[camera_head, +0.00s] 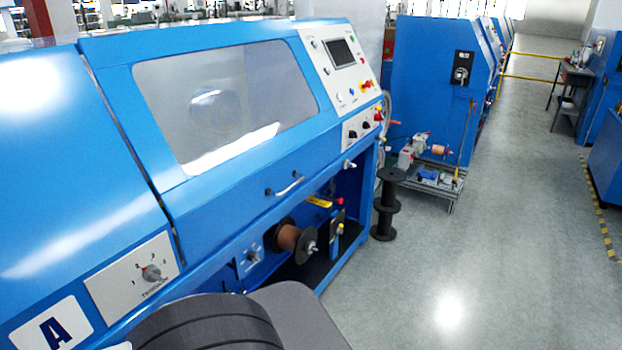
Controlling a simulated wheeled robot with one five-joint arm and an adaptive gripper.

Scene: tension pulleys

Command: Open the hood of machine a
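Machine A is the large blue machine on the left, marked by a white plate with a blue letter A (52,330). Its blue hood (240,187) has a wide clear window (225,100) and lies down flush with the body, so it looks closed. A small pale handle (290,185) sits on the hood's lower front edge, right of its middle. My gripper is not in view. A dark grey rounded part of my own body shows at the bottom edge.
A control panel (341,60) with a screen is right of the hood. Copper spools (292,240) sit in the opening below. A black spool stand (386,205) and a low cart (432,180) stand on the floor to the right.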

